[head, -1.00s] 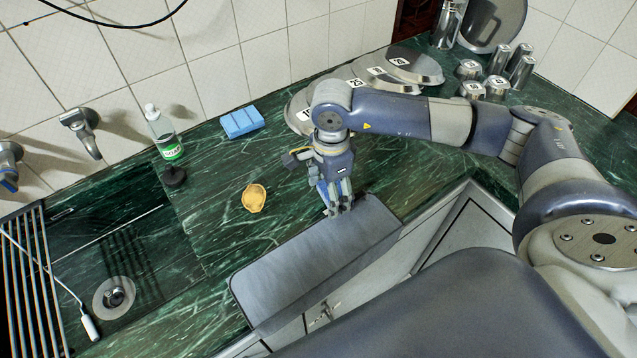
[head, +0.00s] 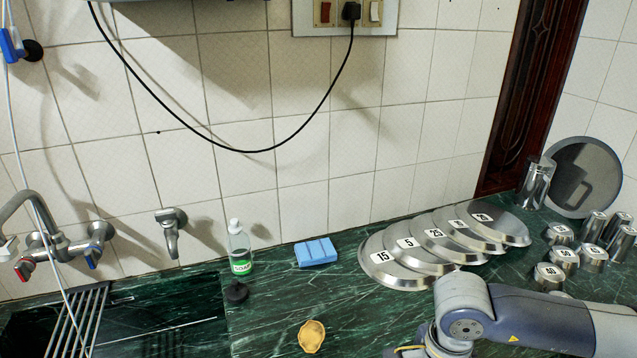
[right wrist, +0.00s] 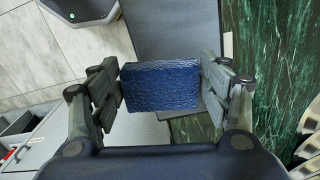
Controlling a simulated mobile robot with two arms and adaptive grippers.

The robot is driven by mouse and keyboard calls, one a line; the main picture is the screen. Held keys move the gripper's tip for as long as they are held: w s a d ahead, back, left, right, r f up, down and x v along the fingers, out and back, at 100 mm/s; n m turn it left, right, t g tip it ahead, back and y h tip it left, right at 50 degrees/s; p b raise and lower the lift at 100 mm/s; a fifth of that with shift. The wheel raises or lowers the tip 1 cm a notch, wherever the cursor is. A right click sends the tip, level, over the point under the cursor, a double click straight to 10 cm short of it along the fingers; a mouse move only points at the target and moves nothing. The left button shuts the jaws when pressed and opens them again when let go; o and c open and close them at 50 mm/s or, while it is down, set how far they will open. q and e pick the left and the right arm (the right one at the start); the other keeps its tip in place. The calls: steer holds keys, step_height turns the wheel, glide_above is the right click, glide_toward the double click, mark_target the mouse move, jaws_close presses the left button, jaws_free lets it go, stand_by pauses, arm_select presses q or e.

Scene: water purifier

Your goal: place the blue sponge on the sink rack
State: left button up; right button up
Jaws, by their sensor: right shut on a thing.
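A dark blue, rough-textured block, which looks like the blue sponge (right wrist: 160,87), sits between the finger pads of my right gripper (right wrist: 162,92) in the right wrist view. The gripper is shut on it, with a pad on each side. In the head view only part of my right arm shows at bottom right, and its fingers and the sponge are out of frame. The sink rack (head: 83,322), a set of parallel metal bars, lies over the sink at bottom left, cut off by the frame's edge. My left gripper is not in view.
A light blue block (head: 316,252), a green-labelled bottle (head: 239,250) and a yellow item (head: 311,336) are on the green counter. Numbered metal lids (head: 440,250) and small containers stand right. Taps (head: 60,250) and a hanging white cord are near the rack.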

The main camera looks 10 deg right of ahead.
steer(key=shift+w+a+r+n, duration=0.2)
steer(key=shift+a+n, duration=0.1)
steer(key=shift+n, duration=0.4)
steer(key=w+a+r+n, duration=0.3)
steer(key=a+r+n, duration=0.2)
steer(key=n, duration=1.2)
steer(key=shift+r, duration=0.45)
steer(key=shift+s+a, duration=0.1)
